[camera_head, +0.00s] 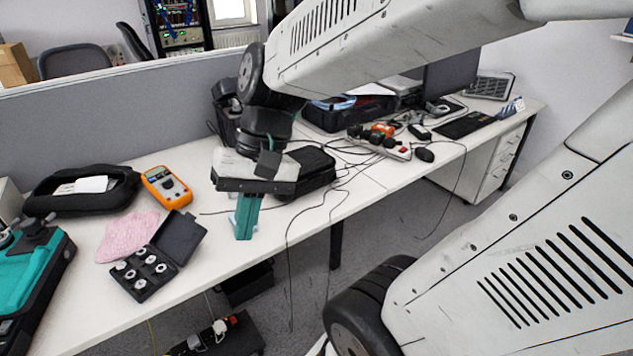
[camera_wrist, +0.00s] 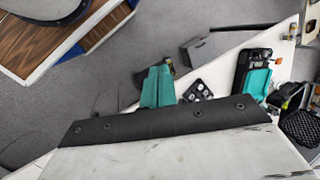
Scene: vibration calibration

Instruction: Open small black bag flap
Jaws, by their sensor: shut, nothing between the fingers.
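The small black bag (camera_head: 316,161) lies on the white table in the head view, just right of and behind my gripper. It looks closed, but my gripper hides part of its left side, and I cannot make out the flap edge. My gripper (camera_head: 244,232) has teal fingers, pressed together with nothing between them. They point down near the table's front edge, left of the bag and apart from it. The fingers also show in the wrist view (camera_wrist: 158,86). I cannot make out the bag in the wrist view.
Left on the table (camera_head: 225,256) are an open black case (camera_head: 158,265) with small round pieces, a pink cloth (camera_head: 127,236), an orange multimeter (camera_head: 166,187) and a larger black bag (camera_head: 110,201). Cables run beside the small bag. A power strip (camera_head: 385,146) and mouse (camera_head: 425,155) lie right.

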